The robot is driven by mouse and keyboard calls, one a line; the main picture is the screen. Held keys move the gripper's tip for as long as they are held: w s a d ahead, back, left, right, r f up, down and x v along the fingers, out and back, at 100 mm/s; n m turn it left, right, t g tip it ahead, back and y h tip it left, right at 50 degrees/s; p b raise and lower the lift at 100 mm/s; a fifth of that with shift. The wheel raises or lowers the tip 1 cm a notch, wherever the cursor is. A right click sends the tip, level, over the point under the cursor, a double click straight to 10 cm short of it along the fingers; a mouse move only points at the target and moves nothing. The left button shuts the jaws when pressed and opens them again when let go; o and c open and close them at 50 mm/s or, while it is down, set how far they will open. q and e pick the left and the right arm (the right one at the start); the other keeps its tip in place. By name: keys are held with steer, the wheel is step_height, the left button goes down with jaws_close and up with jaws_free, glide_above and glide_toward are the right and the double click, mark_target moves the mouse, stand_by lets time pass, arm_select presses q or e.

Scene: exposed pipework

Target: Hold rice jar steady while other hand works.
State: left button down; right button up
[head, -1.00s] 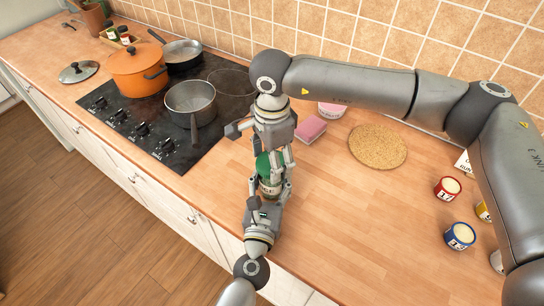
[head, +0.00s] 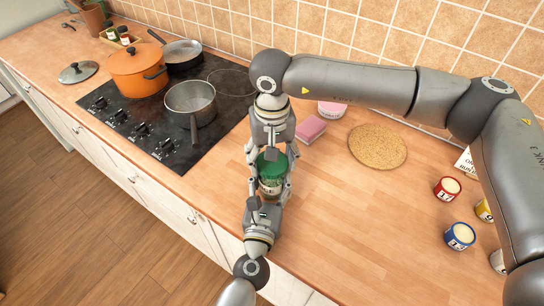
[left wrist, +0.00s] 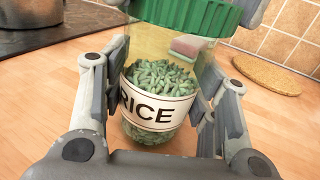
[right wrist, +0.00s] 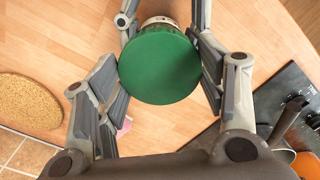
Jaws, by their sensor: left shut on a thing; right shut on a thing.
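The rice jar (head: 271,186) stands upright on the worktop, clear with a white label and green grains inside. It also shows in the left wrist view (left wrist: 155,108), label reading "RICE". My left gripper (head: 268,192) is shut around the jar's body, one finger on each side. The green lid (head: 272,164) sits on top of the jar. My right gripper (head: 272,155) comes down from above and is shut on the lid. In the right wrist view the round lid (right wrist: 160,65) lies between its fingers and hides most of the jar.
A hob (head: 205,140) with a grey saucepan (head: 190,102) and an orange pot (head: 138,70) lies to the left. A pink sponge (head: 311,129) and a cork mat (head: 377,146) are right of the jar. Small tins, red (head: 447,188) and blue (head: 459,236), stand farther right.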

arm_select(q)
steer(key=shift+f, duration=0.1)
arm_select(e)
steer(key=shift+r, duration=0.2)
steer(key=shift+r, duration=0.9)
steer(key=shift+r, duration=2)
arm_select(q)
steer(key=shift+c, duration=2.4)
jaws_free()
